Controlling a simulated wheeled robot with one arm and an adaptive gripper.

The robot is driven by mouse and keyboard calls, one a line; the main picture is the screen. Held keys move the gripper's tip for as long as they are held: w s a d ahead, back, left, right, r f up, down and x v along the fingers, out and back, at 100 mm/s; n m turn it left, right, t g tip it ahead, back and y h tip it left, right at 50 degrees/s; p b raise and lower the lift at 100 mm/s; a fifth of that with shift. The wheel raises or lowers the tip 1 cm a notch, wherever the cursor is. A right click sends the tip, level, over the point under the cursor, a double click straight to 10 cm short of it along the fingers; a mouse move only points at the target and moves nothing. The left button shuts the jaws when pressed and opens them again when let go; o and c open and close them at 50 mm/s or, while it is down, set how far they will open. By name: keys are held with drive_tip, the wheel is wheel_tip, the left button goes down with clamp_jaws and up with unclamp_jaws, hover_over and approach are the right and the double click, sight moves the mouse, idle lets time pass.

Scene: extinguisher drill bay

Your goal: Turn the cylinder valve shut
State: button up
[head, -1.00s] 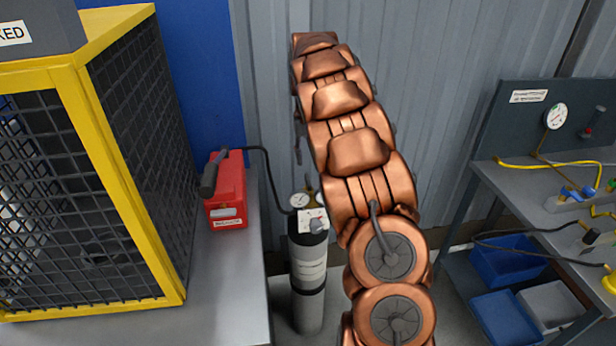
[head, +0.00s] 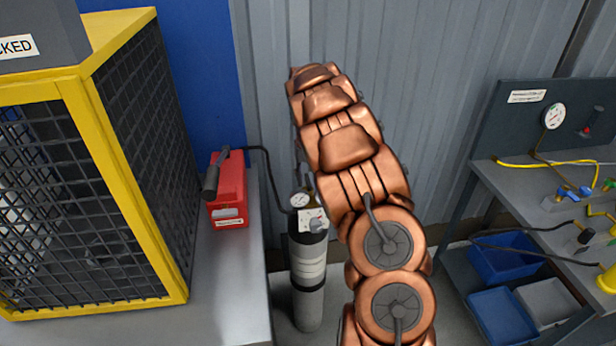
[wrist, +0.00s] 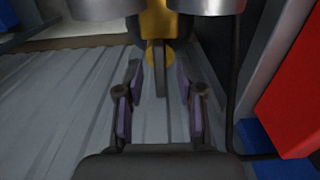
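The gas cylinder (head: 309,272), black-topped with a pale label, stands upright between the bench and my arm in the head view. Its brass valve (head: 306,189) is partly hidden by my arm; a round gauge (head: 299,200) and a white tag (head: 306,219) show there. In the wrist view, a brass-yellow valve body (wrist: 157,22) is at the top centre, with a dark narrow bar (wrist: 160,68) below it. My gripper (wrist: 159,78) is open, its purple-padded fingers on either side of that bar in the picture. I see no contact; depth is unclear. The head view hides the gripper.
A red case (head: 229,190) sits on the grey bench (head: 232,275) beside a yellow-framed mesh cage (head: 150,200). A black hose (head: 270,170) runs from it towards the valve. Corrugated wall (head: 440,100) is behind. A workbench (head: 520,200) with blue bins (head: 505,258) is at right.

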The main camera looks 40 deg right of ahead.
clamp_jaws()
drive_tip(key=shift+m+b, duration=0.3)
drive_tip(key=m+b, duration=0.2)
drive_tip(key=shift+w+f+m, duration=0.1)
drive_tip(key=shift+m, duration=0.3)
drive_tip(key=m+b, duration=0.2)
drive_tip(key=m, duration=0.3)
drive_tip(key=shift+m, duration=0.3)
drive_tip(key=m+b, duration=0.1)
drive_tip(key=m, duration=0.3)
drive_tip(key=shift+b, duration=0.3)
drive_tip(key=m, duration=0.2)
drive_tip(key=m+b, duration=0.1)
drive_tip(key=m, duration=0.1)
drive_tip(key=shift+r+m, duration=0.2)
drive_tip(key=shift+m, duration=0.4)
